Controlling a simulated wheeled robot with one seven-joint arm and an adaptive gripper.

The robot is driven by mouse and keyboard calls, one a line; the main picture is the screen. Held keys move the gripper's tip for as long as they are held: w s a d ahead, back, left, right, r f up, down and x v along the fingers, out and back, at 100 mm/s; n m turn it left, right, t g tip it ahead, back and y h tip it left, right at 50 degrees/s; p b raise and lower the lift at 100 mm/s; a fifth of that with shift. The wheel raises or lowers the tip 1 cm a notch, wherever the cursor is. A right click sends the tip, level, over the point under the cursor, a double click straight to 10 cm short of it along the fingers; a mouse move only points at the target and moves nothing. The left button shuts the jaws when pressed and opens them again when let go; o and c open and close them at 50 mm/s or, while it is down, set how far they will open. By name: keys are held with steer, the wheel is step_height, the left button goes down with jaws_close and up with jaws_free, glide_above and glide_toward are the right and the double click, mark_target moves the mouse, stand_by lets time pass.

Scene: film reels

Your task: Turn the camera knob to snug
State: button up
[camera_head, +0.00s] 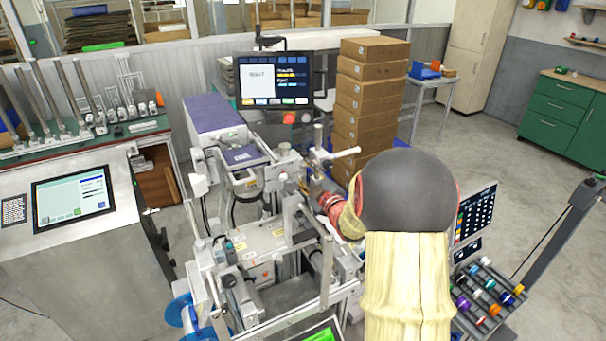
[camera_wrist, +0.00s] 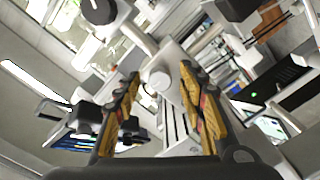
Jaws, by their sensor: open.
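My gripper (camera_wrist: 161,80) is open in the wrist view, with one yellow-padded finger on each side. A pale rod with a round end (camera_wrist: 160,81) shows between the fingertips; I cannot tell whether either finger touches it. A dark round knob (camera_wrist: 98,10) is at the top of the wrist view, and another dark knob-like part (camera_wrist: 236,8) is at the top right. I cannot tell for sure which is the camera knob. In the head view, my arm reaches to the clamp post (camera_head: 318,152) on the machine, and the wrist partly hides the area there.
The labelling machine (camera_head: 265,240) fills the middle, with frames and rods close around my gripper. A monitor (camera_head: 273,80) with a red button stands behind it. Stacked cartons (camera_head: 372,90) are behind. A rack of coloured rolls (camera_head: 490,295) is at the right. Open floor lies beyond.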

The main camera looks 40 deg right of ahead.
steer(key=c, duration=0.3)
jaws_close()
stand_by(0.3)
